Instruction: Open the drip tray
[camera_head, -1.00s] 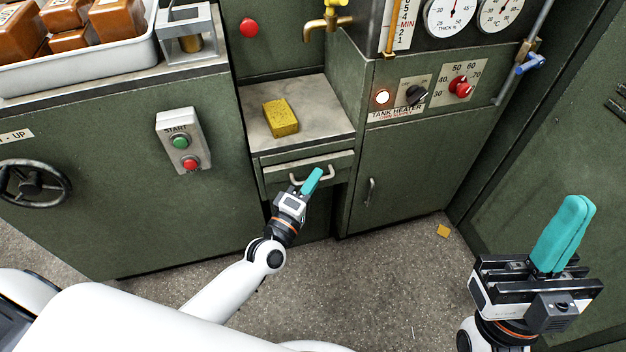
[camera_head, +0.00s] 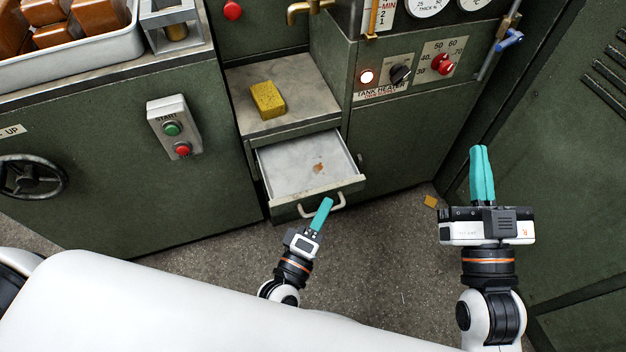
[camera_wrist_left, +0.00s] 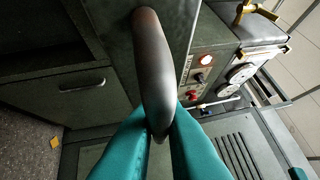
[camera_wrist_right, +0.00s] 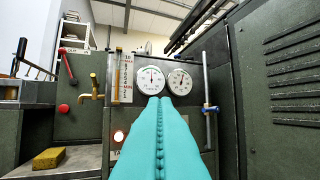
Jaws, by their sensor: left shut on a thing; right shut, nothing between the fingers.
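The drip tray (camera_head: 290,163) is a shallow metal drawer pulled out from under a grey ledge in the head view. Its inside is bare except for a small brownish spot. Its curved handle (camera_head: 335,205) is on the front; in the left wrist view the handle (camera_wrist_left: 153,75) is large and close. My left gripper (camera_head: 325,205) is shut on the handle, with teal fingers on either side of its lower end. My right gripper (camera_head: 481,150) is shut and empty, raised at the right, away from the tray. In the right wrist view its fingers (camera_wrist_right: 160,120) touch each other.
A yellow sponge (camera_head: 267,100) lies on the ledge (camera_head: 310,95) above the tray. The tank heater cabinet (camera_head: 400,140) stands right of the tray. A start/stop box (camera_head: 174,128) and a handwheel (camera_head: 30,176) are at left. The floor (camera_head: 385,260) in front is mostly clear.

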